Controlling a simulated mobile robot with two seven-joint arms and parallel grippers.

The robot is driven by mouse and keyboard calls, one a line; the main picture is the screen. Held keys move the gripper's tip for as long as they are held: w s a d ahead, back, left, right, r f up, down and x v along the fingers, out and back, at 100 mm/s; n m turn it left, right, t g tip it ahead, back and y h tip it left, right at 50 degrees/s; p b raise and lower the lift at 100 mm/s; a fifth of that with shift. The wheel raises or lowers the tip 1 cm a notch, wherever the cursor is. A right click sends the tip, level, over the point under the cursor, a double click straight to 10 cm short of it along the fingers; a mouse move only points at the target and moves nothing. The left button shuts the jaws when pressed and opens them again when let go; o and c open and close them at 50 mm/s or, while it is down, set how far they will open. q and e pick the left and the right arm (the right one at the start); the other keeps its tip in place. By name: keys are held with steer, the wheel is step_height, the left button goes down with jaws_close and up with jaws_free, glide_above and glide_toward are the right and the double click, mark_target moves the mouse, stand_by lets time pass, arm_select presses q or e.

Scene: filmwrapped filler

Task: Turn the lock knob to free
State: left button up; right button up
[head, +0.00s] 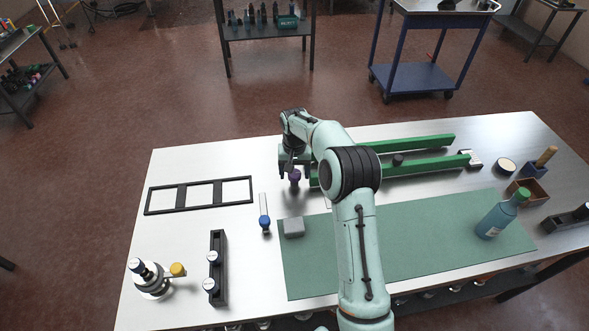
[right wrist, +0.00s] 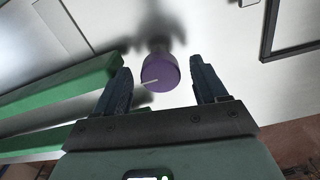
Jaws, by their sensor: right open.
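A purple knob (head: 295,176) with a white pointer line stands on the table, just below my right gripper (head: 289,167) in the head view. In the right wrist view the same purple knob (right wrist: 160,76) sits between the two dark fingers of my right gripper (right wrist: 161,84), near their tips. The fingers are apart, with a gap showing on both sides of the knob. The pointer line runs toward the left finger. I see no lettering by the knob, so its lock and free marks cannot be told. My left gripper is not in view.
Green rails (head: 427,167) lie right of the knob, and a black frame (head: 200,195) lies left. A blue-ended lever (head: 264,215), a grey block (head: 293,227) and a green mat (head: 420,245) are nearer. A blue bottle (head: 494,221) stands at the mat's right.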

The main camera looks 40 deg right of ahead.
mark_target(294, 174)
step_height(294, 174, up, 13)
steer(key=shift+r, duration=0.2)
stand_by(0.3)
stand_by(0.4)
